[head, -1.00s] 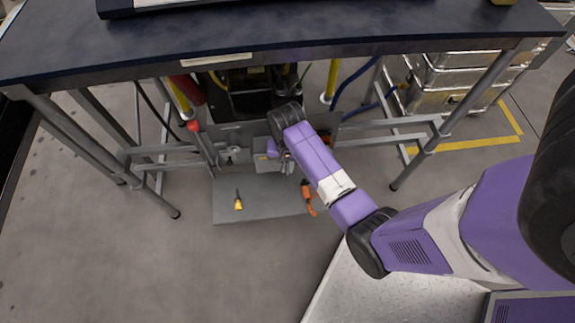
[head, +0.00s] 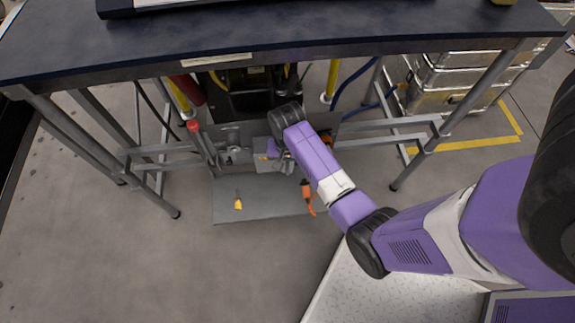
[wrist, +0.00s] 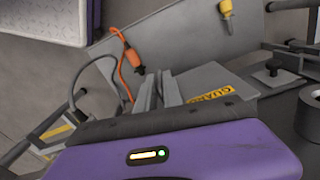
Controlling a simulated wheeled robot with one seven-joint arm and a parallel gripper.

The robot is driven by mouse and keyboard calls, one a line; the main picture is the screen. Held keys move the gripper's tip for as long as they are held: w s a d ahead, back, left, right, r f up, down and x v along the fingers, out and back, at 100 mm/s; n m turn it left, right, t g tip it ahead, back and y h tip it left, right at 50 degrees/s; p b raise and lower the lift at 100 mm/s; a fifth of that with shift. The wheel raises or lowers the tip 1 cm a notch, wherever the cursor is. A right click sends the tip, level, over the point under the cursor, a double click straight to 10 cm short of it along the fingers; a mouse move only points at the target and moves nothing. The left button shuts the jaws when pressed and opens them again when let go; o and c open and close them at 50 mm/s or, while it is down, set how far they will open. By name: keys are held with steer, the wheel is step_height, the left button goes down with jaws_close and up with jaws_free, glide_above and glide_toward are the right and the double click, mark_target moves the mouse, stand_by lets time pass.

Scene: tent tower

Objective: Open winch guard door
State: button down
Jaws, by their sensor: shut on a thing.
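The winch guard door (wrist: 203,82) is a grey panel with a yellow GUARD label, just past my fingers in the wrist view. In the head view a small part of it (head: 264,163) shows beside my gripper, under the bench. My gripper (wrist: 156,90) is shut at the near edge of this panel. The exact part between the fingers is hard to make out. In the head view my gripper (head: 281,154) is partly hidden by my own wrist. The winch behind the panel is mostly hidden.
A dark bench top (head: 280,40) on grey legs stands over the work area. A lever with a red knob (head: 193,126) rises left of the gripper. A yellow-handled item (head: 238,202) and an orange item (head: 307,194) are at the grey plate (head: 265,205). Metal cases (head: 450,80) stand at right.

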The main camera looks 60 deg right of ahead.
steer(key=shift+s, duration=0.25)
steer(key=w+a+m+p, duration=0.3)
steer(key=a+m+p, duration=0.2)
steer(key=a+m, duration=0.2)
steer(key=w+a+m+p, duration=0.3)
steer(key=a+m+p, duration=0.2)
steer(key=a+m, duration=0.2)
steer(key=shift+w+m, duration=0.3)
steer(key=shift+m, duration=0.7)
steer(key=shift+w+f, duration=0.1)
steer(key=c, duration=1.5)
jaws_free()
steer(key=shift+w, duration=0.1)
